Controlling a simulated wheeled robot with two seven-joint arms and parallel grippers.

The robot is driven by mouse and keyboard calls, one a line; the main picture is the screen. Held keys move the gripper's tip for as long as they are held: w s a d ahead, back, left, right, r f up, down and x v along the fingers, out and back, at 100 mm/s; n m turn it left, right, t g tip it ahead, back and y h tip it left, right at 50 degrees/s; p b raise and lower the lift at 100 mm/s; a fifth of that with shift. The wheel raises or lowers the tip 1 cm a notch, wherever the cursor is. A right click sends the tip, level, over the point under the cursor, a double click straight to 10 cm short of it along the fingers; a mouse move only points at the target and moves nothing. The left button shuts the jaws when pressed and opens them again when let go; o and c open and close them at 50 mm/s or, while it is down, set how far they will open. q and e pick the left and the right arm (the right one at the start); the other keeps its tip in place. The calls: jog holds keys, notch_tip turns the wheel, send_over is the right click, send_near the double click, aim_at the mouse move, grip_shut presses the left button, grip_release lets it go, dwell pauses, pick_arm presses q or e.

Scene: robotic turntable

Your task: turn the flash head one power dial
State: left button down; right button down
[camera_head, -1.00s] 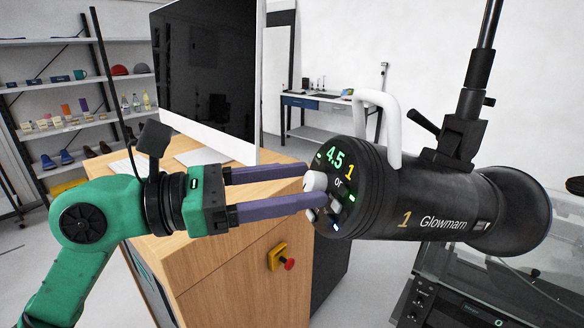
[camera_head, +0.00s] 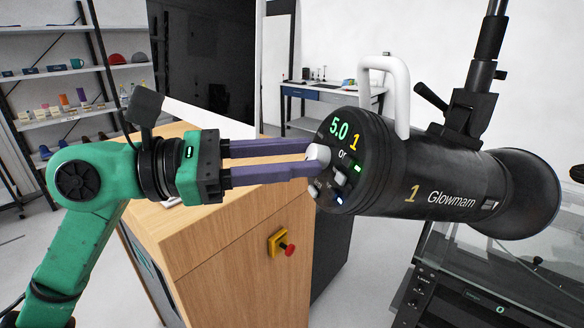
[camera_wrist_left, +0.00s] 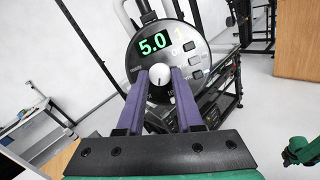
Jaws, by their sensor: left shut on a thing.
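The black flash head one (camera_head: 440,188) hangs from a black stand, its round control face toward the left. In the left wrist view the fingertips (camera_wrist_left: 160,82) touch the dial's sides.
A wooden cabinet (camera_head: 240,240) with a yellow-based red button (camera_head: 282,244) stands below my left gripper. A large monitor (camera_head: 205,60) stands behind it. A glass-topped machine (camera_head: 500,262) is below the flash head. Shelves (camera_head: 70,90) stand at the back left.

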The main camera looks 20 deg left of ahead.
pick_arm(q)
jog(key=m+g+b, duration=0.1)
jog(key=m, duration=0.2)
jog(key=shift+a, duration=0.1)
jog(key=shift+w+r+m+g+h+b, duration=0.2)
jog(key=shift+m+g, duration=0.25)
jog(key=shift+m, duration=0.7)
jog(key=shift+s+f+m+g+h+b, duration=0.1)
jog(key=shift+m+g+b, duration=0.25)
jog(key=shift+m, duration=0.8)
jog(key=c, duration=0.6)
grip_release()
jog(key=shift+o, duration=0.2)
